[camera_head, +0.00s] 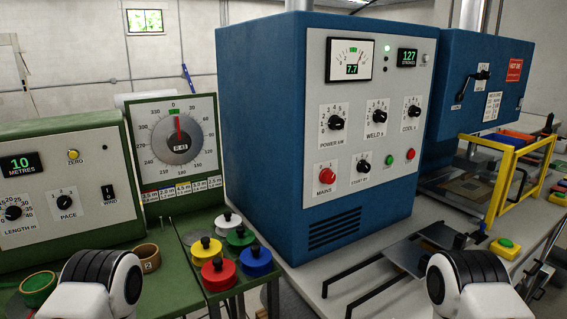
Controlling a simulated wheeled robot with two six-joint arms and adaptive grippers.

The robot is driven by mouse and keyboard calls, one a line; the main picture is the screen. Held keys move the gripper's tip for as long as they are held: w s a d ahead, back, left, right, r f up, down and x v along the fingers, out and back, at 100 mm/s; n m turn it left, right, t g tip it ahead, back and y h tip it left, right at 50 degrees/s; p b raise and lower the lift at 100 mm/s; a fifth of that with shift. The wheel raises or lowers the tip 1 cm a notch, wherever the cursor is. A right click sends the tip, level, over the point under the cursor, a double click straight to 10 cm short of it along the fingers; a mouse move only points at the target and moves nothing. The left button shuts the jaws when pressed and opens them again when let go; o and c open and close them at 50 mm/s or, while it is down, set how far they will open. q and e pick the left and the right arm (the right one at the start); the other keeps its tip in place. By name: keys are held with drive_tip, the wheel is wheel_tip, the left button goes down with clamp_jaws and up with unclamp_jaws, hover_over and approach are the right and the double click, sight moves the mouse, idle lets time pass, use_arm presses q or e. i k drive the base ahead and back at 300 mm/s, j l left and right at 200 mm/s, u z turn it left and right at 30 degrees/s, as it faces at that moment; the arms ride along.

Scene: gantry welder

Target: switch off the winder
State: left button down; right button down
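The winder is the green machine (70,240) at the left. Its pale front panel carries a black WIND switch (110,191), with a small light mark near its top; its on or off position is too small to tell. The panel also has a display (20,164) reading 10 metres, a yellow ZERO button (74,155), a PACE knob (65,201) and a LENGTH knob (13,212). White and black links of my arms show at the bottom left and bottom right. Neither gripper is in view, and nothing touches the switch.
A dial gauge (178,143) stands beside the winder. Coloured knobbed weights, including a red one (219,274), sit on a green stand at its right. A blue welder cabinet (265,140) fills the middle. A yellow guard frame (503,185) stands at the right.

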sight(107, 193)
drive_tip(key=u, duration=1)
